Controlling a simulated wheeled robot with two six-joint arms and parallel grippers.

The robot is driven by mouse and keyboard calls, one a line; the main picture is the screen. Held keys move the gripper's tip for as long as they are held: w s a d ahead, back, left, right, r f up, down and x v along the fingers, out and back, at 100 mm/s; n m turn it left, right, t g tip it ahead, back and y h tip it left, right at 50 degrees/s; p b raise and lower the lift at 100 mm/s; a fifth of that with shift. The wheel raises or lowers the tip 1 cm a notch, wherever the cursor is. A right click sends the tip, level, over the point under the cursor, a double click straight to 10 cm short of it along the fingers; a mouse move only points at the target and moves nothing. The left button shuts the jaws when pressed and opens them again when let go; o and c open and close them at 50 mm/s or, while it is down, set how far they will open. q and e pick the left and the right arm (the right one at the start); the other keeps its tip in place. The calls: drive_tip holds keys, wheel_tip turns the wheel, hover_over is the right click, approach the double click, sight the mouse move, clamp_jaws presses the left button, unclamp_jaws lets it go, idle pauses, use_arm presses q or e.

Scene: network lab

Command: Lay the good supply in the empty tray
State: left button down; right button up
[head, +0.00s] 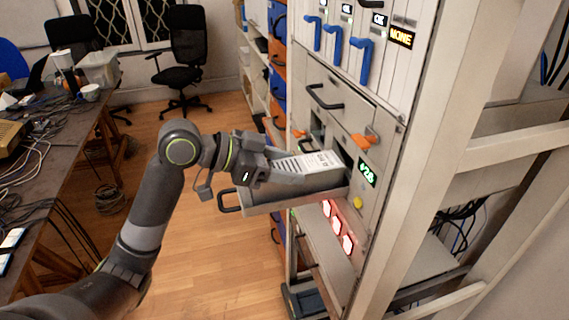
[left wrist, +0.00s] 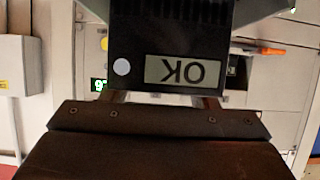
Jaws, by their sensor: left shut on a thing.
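The supply (head: 318,162) is a pale grey box with slots and a white label on top. In the left wrist view, the supply (left wrist: 180,35) is a dark end face with an upside-down OK display and a round white light. My left gripper (head: 282,172) is shut on its near end. The tray (head: 300,196) is a grey drawer pulled out of the rack, with a dark handle at its outer end. The supply is over or inside the tray; I cannot tell whether it touches the floor, which is hidden. My right gripper is not in view.
The rack front (head: 335,90) carries several blue handles (head: 334,45) above, with OK and NONE displays (head: 401,37). An orange latch (head: 364,140), a green display (head: 367,172) and red lights (head: 336,228) are near the tray. A cluttered table (head: 60,170) stands left; the floor between is mostly clear.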

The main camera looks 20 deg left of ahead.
use_arm(q)
drive_tip(key=shift+r, duration=0.1)
drive_tip(key=shift+c, duration=2.2)
unclamp_jaws()
drive_tip(key=shift+s, duration=0.1)
drive_tip(key=shift+s+a+r+p, duration=0.25)
drive_tip(key=shift+a+p, duration=0.25)
drive_tip(key=p+v, duration=1.2)
drive_tip(key=v, duration=0.4)
drive_tip(key=shift+s, duration=0.1)
